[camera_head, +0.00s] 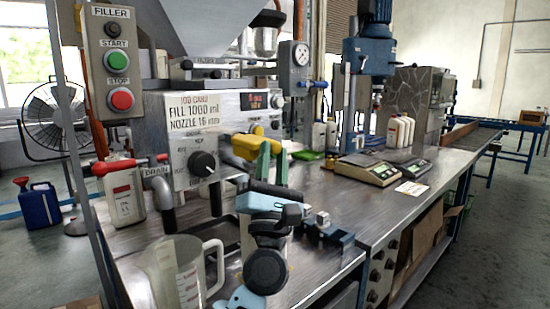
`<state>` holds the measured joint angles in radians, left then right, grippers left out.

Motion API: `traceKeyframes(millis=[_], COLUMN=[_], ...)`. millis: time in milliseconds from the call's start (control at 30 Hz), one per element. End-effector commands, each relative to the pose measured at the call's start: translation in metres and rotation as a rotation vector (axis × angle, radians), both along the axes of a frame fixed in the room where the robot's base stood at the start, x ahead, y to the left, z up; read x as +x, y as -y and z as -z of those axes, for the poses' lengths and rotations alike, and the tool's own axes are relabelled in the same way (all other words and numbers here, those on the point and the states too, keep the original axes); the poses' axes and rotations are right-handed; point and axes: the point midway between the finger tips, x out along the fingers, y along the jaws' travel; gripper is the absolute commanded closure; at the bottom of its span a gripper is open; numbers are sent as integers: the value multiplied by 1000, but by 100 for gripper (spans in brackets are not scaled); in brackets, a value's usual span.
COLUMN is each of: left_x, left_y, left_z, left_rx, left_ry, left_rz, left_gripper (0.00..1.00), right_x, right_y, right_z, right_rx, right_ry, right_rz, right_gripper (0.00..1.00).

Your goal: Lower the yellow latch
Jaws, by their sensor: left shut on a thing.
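The yellow latch (246,146) sticks out from the front of the filling machine (222,108), to the right of its black knob. My left gripper (269,152) has green fingers that point up and are shut on the right part of the latch. The fingers hide some of the latch and the machine behind it. My right gripper is not in view.
A clear measuring jug (180,272) stands at the front left. A red drain handle (128,164) juts out at the left. A small blue-and-metal fixture (325,232) sits just right of my wrist. Scales (368,169) stand farther right on the metal bench (335,203).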

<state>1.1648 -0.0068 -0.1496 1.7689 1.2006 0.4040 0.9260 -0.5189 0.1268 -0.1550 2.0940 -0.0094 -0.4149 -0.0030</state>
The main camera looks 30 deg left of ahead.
Motion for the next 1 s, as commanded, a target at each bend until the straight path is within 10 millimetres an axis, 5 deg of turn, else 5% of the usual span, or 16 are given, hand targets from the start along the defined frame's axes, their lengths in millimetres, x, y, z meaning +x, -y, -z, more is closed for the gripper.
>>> traceKeyframes(millis=[367,400,467,1000], left_x=[3,3,3,-5], left_y=[-8,-8,-7,-3], left_z=[9,9,9,13], left_rx=[-12,-12,-12,-8], left_ry=[-15,-15,-15,-7], left_rz=[-11,-11,-11,-9], left_gripper=[100,74,68,68], right_x=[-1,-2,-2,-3], right_y=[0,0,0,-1], right_z=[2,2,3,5], right_rx=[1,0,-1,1], right_ry=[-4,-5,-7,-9], right_rz=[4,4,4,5], right_gripper=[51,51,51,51])
